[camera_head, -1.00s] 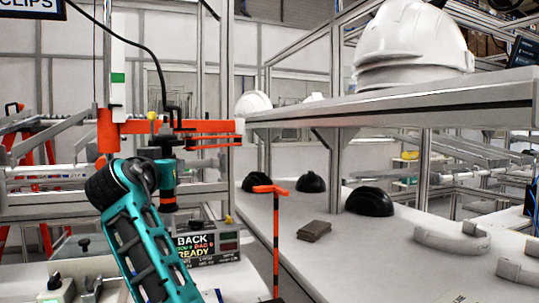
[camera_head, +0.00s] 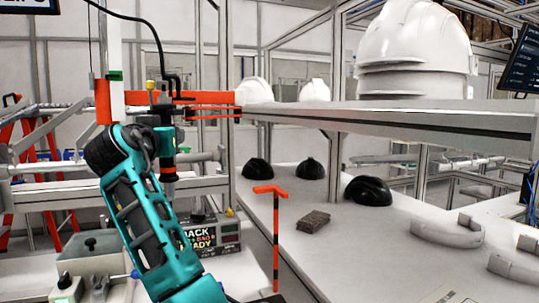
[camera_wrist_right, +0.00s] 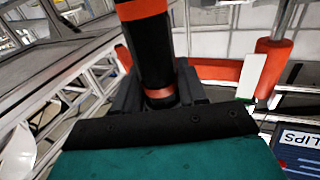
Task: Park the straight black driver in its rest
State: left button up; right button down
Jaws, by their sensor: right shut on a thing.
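The straight black driver (camera_wrist_right: 145,45), with orange bands, is held upright in my right gripper (camera_wrist_right: 158,92), which is shut on it in the right wrist view. In the head view the driver (camera_head: 168,178) shows beyond my teal arm, with its lower end hanging down and a black cable above. An orange bracket (camera_head: 215,97) with a fork-like arm, likely the rest, stands right beside it. It also shows in the right wrist view (camera_wrist_right: 215,70). My arm hides part of the driver, so I cannot tell whether it touches the bracket. My left gripper is out of view.
A sign box (camera_head: 212,235) stands below the driver. An orange-and-black post (camera_head: 276,235) rises to its right. Black shells (camera_head: 368,190) and a dark block (camera_head: 313,221) lie on the white bench (camera_head: 350,255). White helmets (camera_head: 415,45) sit on the shelf above.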

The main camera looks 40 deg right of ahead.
jog(key=shift+s+d+f, duration=0.15)
jog(key=shift+s, duration=0.15)
jog(key=s+d+b, duration=0.3)
jog(key=s+d, duration=0.1)
jog(key=s, duration=0.4)
jog(key=shift+s+d, duration=0.15)
jog(key=shift+d, duration=0.05)
jog(key=shift+s, duration=0.1)
jog(key=s+d, duration=0.4)
jog(key=s, duration=0.4)
jog(key=shift+s+d, duration=0.3)
jog(key=shift+s, duration=0.05)
